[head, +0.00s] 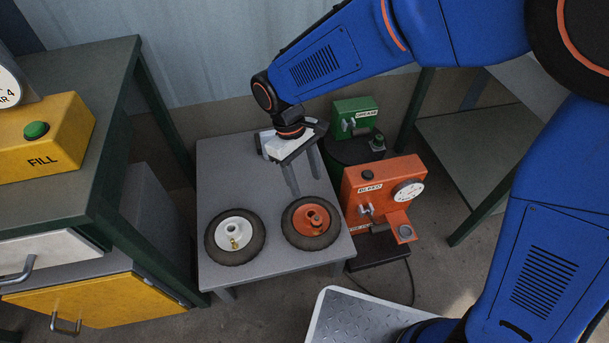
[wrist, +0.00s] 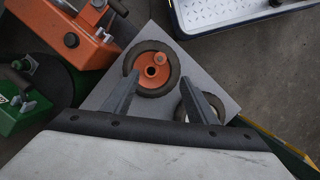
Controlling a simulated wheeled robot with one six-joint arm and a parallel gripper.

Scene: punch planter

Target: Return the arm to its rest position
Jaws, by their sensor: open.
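My gripper (head: 304,178) is at the end of my blue arm, above the back right part of a low grey table (head: 222,165). Its fingers point down, apart and empty. In the wrist view the two fingers of my gripper (wrist: 159,105) are spread, with nothing between them that they touch. A wheel with an orange hub (head: 311,222) lies on the table in front of the fingers. A wheel with a white hub (head: 235,237) lies to its left. In the wrist view a finger partly hides the white-hub wheel.
An orange machine (head: 368,184) and a green machine (head: 354,113) stand close on the right of the table. A yellow FILL box (head: 44,137) sits on a green workbench (head: 110,110) at left. Another bench (head: 470,150) stands at right.

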